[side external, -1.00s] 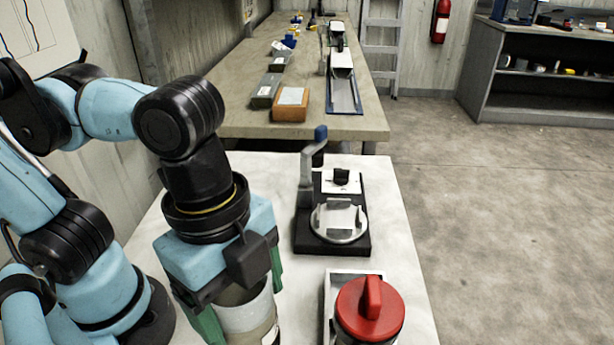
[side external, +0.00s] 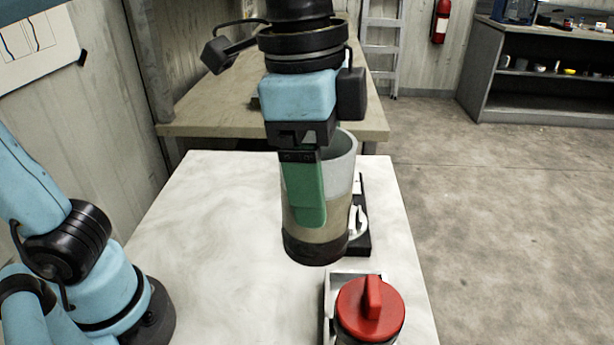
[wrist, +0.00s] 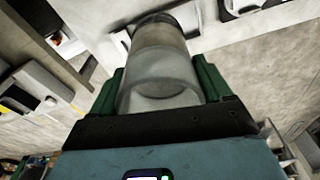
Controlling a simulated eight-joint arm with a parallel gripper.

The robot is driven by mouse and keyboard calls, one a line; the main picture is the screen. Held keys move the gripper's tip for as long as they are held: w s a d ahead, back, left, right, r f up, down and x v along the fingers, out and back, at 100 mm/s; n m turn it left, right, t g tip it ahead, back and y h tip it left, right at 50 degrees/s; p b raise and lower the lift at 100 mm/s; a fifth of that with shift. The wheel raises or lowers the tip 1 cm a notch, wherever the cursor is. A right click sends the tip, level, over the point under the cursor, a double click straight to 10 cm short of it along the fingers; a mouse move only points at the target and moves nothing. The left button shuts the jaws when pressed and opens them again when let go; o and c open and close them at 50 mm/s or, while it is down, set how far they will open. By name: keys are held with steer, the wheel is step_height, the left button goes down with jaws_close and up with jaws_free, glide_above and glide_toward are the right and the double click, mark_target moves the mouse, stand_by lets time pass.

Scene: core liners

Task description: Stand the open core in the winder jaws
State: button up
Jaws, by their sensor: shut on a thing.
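The open core (side external: 335,215) is a wide cylinder with a pale, open top, a beige lower part and a black base band. My gripper (side external: 305,190) is shut on it with green fingers, and one finger lies across its near side. The core is upright in the side view. The wrist view shows the core (wrist: 160,70) between both green fingers. The winder (side external: 360,225) is behind and right of the core, mostly hidden by it; only part of its black base and pale round jaws shows. I cannot tell the gap between core and winder.
A red-lidded container (side external: 370,310) stands in a pale tray (side external: 330,295) at the front right of the white table (side external: 215,225). The table's left and middle are clear. A long bench (side external: 205,120) stands behind.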

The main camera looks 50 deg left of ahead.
steer(key=w+a+n, duration=0.4)
steer(key=w, duration=0.7)
steer(key=shift+w+a+f, duration=1.25)
steer(key=shift+a+f, duration=0.2)
steer(key=shift+f, duration=1.4)
steer(key=shift+w+a+f, duration=1.25)
steer(key=shift+a+f, duration=0.15)
steer(key=shift+f, duration=1.4)
steer(key=shift+w+a+f, duration=1.25)
steer(key=shift+a+f, duration=0.2)
steer(key=shift+f, duration=1.4)
steer(key=shift+f, duration=0.1)
steer(key=o, duration=1.4)
steer(key=shift+c, duration=0.2)
